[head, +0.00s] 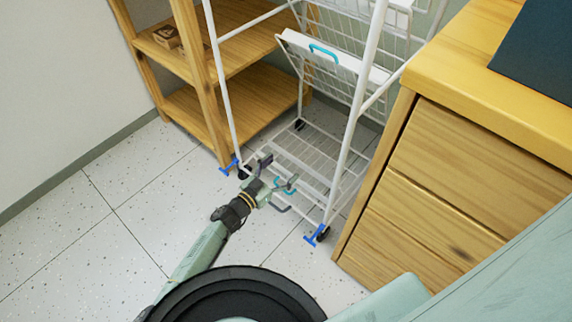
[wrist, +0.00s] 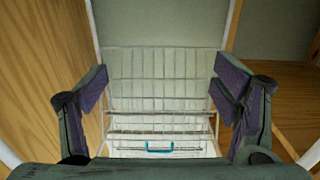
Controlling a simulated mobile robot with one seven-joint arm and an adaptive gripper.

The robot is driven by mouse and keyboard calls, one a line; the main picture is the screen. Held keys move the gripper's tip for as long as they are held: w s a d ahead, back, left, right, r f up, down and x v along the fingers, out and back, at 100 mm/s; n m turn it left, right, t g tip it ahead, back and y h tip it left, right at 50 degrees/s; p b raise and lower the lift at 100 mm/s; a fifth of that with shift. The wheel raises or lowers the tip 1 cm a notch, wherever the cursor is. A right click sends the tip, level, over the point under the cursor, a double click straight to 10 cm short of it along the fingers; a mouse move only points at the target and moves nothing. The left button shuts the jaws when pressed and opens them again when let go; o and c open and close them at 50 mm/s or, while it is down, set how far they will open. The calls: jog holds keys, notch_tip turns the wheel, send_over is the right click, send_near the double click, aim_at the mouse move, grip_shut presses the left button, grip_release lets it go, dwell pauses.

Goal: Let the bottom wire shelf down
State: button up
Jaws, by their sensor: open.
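The bottom wire shelf (head: 305,152) is a white grid low in a white wheeled rack. It appears to lie about flat, close to the floor; I cannot tell if it is fully down. In the wrist view, a wire grid (wrist: 160,75) and a teal handle (wrist: 173,150) show between the spread fingers (wrist: 160,88).
A higher shelf (head: 335,55) with a teal handle is tilted up in the rack. Blue feet (head: 315,236) stick out at the front posts. A wooden drawer cabinet (head: 445,190) stands close on the right, wooden shelving (head: 215,110) on the left. Speckled floor (head: 130,215) is clear at left.

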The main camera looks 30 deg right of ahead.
jog(key=v, duration=0.9)
jog(key=shift+s, duration=0.2)
jog(key=shift+a, duration=0.15)
